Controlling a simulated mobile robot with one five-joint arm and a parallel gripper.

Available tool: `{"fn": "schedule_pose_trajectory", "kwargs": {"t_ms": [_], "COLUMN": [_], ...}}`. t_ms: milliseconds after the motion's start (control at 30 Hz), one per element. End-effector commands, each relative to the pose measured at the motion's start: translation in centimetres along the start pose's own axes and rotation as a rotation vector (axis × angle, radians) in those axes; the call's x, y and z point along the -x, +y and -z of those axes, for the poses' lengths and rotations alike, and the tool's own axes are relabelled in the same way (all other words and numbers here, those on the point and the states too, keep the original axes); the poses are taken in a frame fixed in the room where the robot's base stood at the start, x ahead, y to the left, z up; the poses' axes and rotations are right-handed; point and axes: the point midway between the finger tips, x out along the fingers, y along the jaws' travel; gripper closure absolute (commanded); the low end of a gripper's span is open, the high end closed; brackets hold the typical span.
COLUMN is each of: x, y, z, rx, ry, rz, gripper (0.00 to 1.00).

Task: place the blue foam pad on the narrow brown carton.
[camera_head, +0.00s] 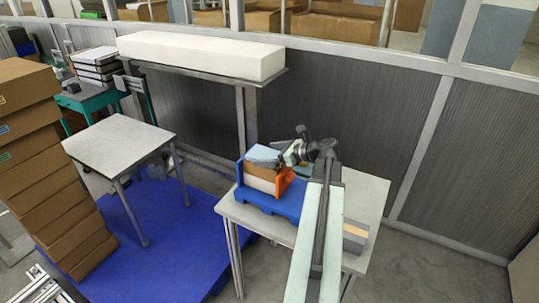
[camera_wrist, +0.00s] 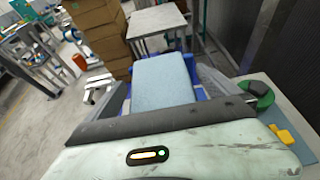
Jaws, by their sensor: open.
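The blue foam pad (camera_head: 262,154) is at the top of a small stack on the near table, over a brown block (camera_head: 256,171) that looks like the narrow brown carton. My gripper (camera_head: 284,154) is at the pad's right end. In the wrist view the pad (camera_wrist: 165,82) lies flat between my gripper's two grey fingers (camera_wrist: 165,76), one on each side. The gripper is open, and I cannot tell whether a finger touches the pad. The pad hides most of what is beneath it.
The stack stands in a blue bin (camera_head: 268,203) with an orange piece (camera_head: 285,182) beside it. A grey box (camera_head: 355,238) with a tan strip sits at the table's right. A bare grey table (camera_head: 118,137) and stacked cartons (camera_head: 45,190) stand to the left.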

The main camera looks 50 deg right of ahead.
Motion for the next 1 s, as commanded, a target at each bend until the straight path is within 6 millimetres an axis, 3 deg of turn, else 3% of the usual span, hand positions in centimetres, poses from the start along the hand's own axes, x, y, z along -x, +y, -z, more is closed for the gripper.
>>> {"fn": "schedule_pose_trajectory", "kwargs": {"t_ms": [500, 700, 1000], "x": [10.9, 12.2, 12.2], "y": [-0.1, -0.1, -0.1], "z": [-0.5, -0.2, -0.1], "rx": [-0.002, 0.000, -0.001], "ry": [0.000, 0.000, 0.000], "rz": [0.003, 0.002, 0.002], "gripper": [0.00, 0.00, 0.00]}}
